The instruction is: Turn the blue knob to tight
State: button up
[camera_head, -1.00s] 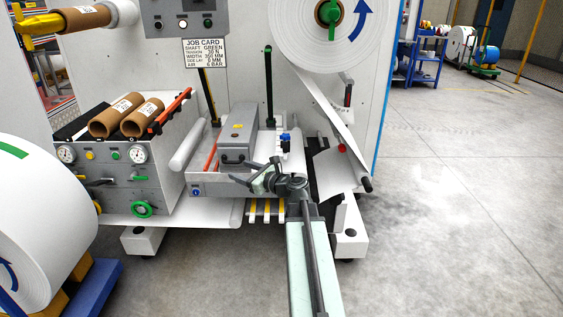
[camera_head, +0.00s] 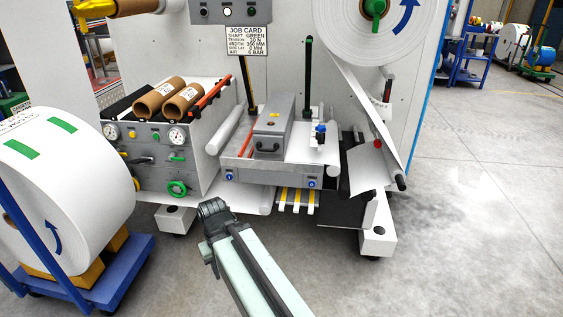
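A blue knob (camera_head: 320,129) stands on a small white block at the right end of the grey tray unit (camera_head: 270,176). Two more small round blue fittings are on the tray's front face, one at the left (camera_head: 229,175) and one at the right (camera_head: 312,183). I cannot tell their settings, as any marks are too small to read. My arm reaches up from the bottom of the view and ends in a dark joint below and left of the tray. My gripper does not show; it is hidden behind the arm or folded away.
A grey box (camera_head: 272,131) with a handle sits on the tray. At left, a panel with gauges and a green handwheel (camera_head: 177,188) carries cardboard cores (camera_head: 160,97). A large white roll (camera_head: 60,180) rests on a blue cart.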

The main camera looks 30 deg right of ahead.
aim_at(321, 128)
jog(key=k, duration=1.25)
jog(key=z, duration=0.4)
jog(key=i, duration=1.55)
jog(key=u, duration=0.25)
